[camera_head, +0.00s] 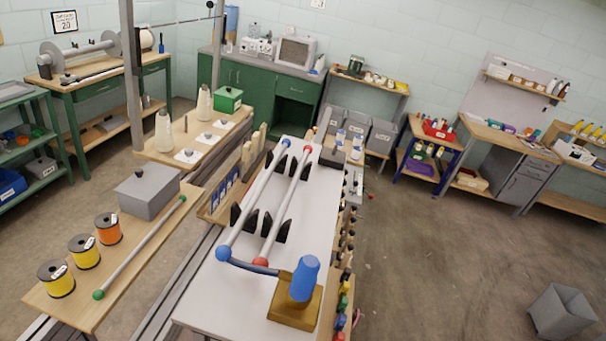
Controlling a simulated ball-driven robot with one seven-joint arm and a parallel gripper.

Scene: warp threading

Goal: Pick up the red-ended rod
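The red-ended rod (285,205) is a pale grey bar with a red ball at each end. It lies lengthwise on the white table (205,295), resting across black notched holders. Its near red end is at the lower middle and its far red end near the table's back. A blue-ended rod (252,199) lies close beside it on the left, roughly parallel. My gripper does not show in this view, so its opening and distance from the rod cannot be seen.
A brass block with a blue knob (303,278) stands at the table's near right; a dark curved strip runs from it toward the rods' near ends. A green-ended rod (140,248), spools and a grey box (147,192) occupy the left bench. Open floor lies right.

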